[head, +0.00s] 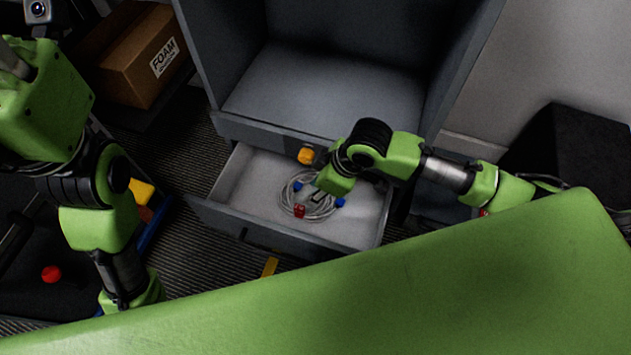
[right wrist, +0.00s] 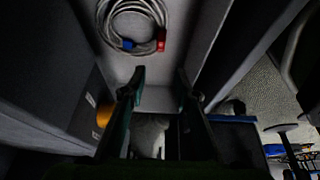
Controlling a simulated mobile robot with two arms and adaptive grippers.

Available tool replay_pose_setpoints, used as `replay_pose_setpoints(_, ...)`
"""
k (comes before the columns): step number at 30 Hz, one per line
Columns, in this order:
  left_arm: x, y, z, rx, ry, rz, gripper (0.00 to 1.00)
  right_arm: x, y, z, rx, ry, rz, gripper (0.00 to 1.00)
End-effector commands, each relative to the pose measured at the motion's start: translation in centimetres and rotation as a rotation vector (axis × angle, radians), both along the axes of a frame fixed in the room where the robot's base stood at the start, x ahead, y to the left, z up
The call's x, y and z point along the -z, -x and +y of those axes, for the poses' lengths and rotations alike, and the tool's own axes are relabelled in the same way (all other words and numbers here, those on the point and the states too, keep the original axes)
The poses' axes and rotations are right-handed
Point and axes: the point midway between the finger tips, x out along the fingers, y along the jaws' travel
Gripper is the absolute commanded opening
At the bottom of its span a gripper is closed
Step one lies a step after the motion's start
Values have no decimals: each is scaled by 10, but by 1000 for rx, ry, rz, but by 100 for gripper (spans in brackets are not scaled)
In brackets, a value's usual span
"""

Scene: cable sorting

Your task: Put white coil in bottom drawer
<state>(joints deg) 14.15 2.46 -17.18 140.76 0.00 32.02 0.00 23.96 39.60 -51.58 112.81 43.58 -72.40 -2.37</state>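The white coil (head: 290,190) lies in the open bottom drawer (head: 225,212), with blue and red connectors on it. The coil (right wrist: 103,18) also shows at the top of the right wrist view, lying on the drawer floor. My right gripper (head: 318,197) is over the drawer in the head view and covers part of the coil. In the right wrist view its two fingers (right wrist: 160,78) are spread apart with nothing between them, and the coil is beyond the fingertips. My left arm comes in at the left, but its gripper is hidden.
The grey cabinet (head: 320,90) has an open, empty compartment above the drawer. An orange knob (head: 306,156) is on its front. A cardboard box (head: 135,55) stands at the back left. A red ball (head: 51,273) lies at the lower left. A black box (head: 570,150) stands at the right.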

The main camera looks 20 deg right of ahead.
Motion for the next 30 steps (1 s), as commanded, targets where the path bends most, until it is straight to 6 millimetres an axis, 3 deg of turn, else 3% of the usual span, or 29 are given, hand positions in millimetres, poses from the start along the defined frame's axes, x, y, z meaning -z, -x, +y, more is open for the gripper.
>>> replay_pose_setpoints(11, 2, -2, 0, 0, 1, 11, 42, -9, -2, 4, 0, -19, -17, 29)
replay_pose_setpoints(14, 2, -2, 0, 1, 1, 11, 42, -31, -19, 32, -3, -106, -100, 29)
replay_pose_setpoints(16, 2, -2, 0, 1, 1, 11, 42, -64, -39, 64, -5, -216, -207, 29)
replay_pose_setpoints(17, 2, -2, 0, 1, 1, 11, 42, -83, -48, 78, -5, -274, -264, 29)
replay_pose_setpoints(20, 2, -2, 0, 1, 1, 11, 42, -167, -76, 123, -1, -493, -482, 29)
replay_pose_setpoints(21, 2, -2, 0, 1, 1, 11, 42, -205, -83, 136, 1, -583, -574, 29)
replay_pose_setpoints(23, 2, -2, 0, 1, 0, 11, 42, -264, -89, 148, 7, -716, -711, 29)
replay_pose_setpoints(24, 2, -2, 0, 1, 0, 11, 42, -304, -90, 152, 11, -801, -805, 29)
replay_pose_setpoints(26, 2, -2, 0, 1, 1, 11, 42, -364, -86, 151, 18, -928, -947, 29)
replay_pose_setpoints(27, 2, -2, 0, 1, 0, 11, 42, -404, -80, 145, 23, -1012, -1045, 29)
replay_pose_setpoints(30, 2, -2, 0, 1, 0, 11, 42, -496, -51, 118, 34, -1207, -1302, 29)
